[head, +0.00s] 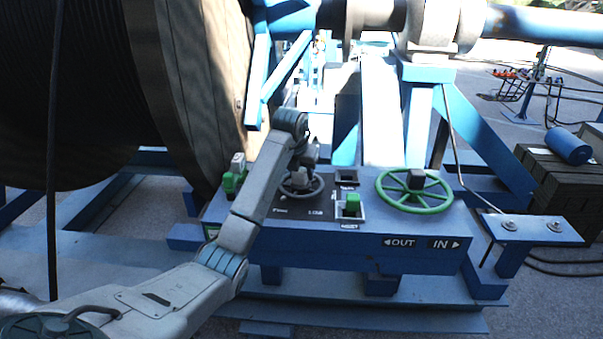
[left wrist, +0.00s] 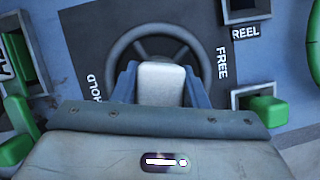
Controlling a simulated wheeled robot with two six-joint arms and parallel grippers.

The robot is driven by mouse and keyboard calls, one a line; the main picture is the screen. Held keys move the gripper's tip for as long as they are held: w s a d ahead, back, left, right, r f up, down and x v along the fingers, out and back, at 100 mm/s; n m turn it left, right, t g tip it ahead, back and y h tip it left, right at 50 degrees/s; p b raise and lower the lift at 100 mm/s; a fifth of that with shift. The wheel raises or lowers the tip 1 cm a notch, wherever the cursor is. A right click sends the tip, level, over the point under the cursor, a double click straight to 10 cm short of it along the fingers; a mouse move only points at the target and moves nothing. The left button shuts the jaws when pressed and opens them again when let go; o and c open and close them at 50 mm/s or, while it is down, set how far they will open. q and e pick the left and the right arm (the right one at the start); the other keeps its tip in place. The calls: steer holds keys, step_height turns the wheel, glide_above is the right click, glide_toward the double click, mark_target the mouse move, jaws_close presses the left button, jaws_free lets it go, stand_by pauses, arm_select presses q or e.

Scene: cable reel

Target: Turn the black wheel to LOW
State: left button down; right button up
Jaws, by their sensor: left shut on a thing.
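The black wheel (head: 318,190) is a dark ring with spokes, flat on a dark plate on the blue control box. My left gripper (head: 301,168) reaches down over it from above. In the left wrist view its blue-grey fingers stand on both sides of a pale grey block (left wrist: 162,83) at the wheel's middle, shut on it. The wheel's far rim (left wrist: 160,28) shows there; its near part is hidden by my gripper. My right gripper is out of view.
A green handwheel (head: 414,205) with a dark knob stands to the right, above OUT and IN labels. Green switches stand left (head: 230,182) and right (head: 352,204) of the black wheel. A big cable reel (head: 85,100) rises at left.

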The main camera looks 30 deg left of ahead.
mark_target(296, 189)
arm_select(q)
steer(key=shift+r, duration=0.15)
steer(key=c, duration=0.9)
jaws_free()
steer(key=shift+o, duration=0.3)
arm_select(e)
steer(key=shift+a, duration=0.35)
arm_select(q)
steer(key=b+v, duration=0.2)
steer(key=v, duration=0.2)
steer(key=shift+s+r, duration=0.15)
steer(key=shift+r, duration=0.2)
steer(key=p+v, duration=0.5)
steer(key=shift+s+r+p, duration=0.15)
steer(key=shift+r+p, duration=0.2)
steer(key=shift+r, duration=0.05)
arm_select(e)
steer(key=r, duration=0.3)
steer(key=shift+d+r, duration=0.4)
